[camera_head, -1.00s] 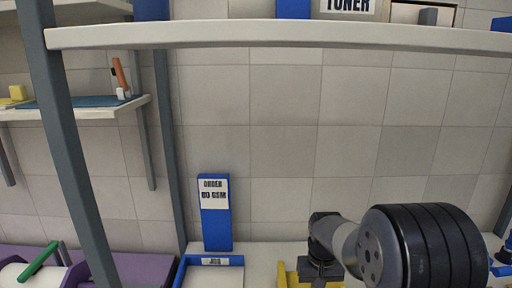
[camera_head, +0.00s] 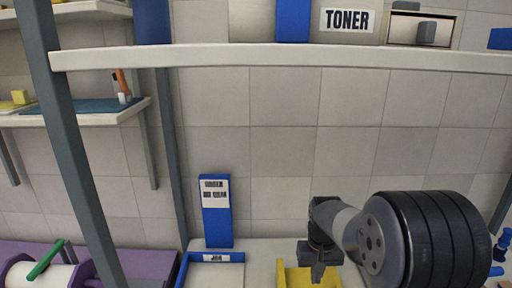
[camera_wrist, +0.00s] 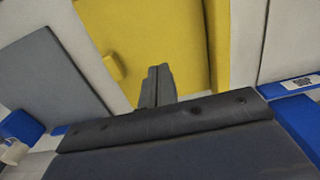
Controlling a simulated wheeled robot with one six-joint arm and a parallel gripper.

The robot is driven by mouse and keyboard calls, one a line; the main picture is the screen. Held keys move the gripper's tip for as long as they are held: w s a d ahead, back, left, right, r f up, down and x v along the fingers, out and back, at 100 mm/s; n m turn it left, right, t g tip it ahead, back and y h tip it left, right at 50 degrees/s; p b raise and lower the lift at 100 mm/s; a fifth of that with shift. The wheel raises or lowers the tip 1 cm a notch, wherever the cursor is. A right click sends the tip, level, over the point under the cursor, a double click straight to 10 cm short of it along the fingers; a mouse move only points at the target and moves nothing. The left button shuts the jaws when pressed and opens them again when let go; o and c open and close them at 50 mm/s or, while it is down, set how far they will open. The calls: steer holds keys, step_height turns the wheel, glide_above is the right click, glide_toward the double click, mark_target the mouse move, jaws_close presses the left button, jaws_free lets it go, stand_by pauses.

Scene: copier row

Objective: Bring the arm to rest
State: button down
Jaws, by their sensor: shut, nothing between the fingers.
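My gripper (camera_head: 318,272) is at the lower middle right of the head view, above a yellow tray or box (camera_head: 296,277) on the lower shelf. In the wrist view, the fingers of my gripper (camera_wrist: 157,82) are together with nothing between them. The yellow surface (camera_wrist: 150,30) lies beyond the fingertips. My arm's large dark, ribbed joint fills the lower right of the head view. I cannot tell how far the fingertips are from the yellow surface.
An upper shelf (camera_head: 290,57) crosses above, with a TONER label (camera_head: 347,20). A blue order sign (camera_head: 216,228) and a blue tray (camera_head: 184,270) stand left of my gripper. A grey post (camera_head: 70,150) stands at left. The tiled wall between shelves is clear.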

step_height(320, 180, down, 6)
steer(key=b, duration=0.4)
steer(key=shift+r, duration=0.1)
steer(key=r+p, duration=0.1)
steer(key=r, duration=0.1)
steer(key=a+r+p, duration=0.1)
steer(key=r+p, duration=0.1)
steer(key=a+r+p, duration=0.1)
steer(key=r, duration=0.1)
steer(key=shift+r, duration=0.2)
steer(key=shift+s, duration=0.1)
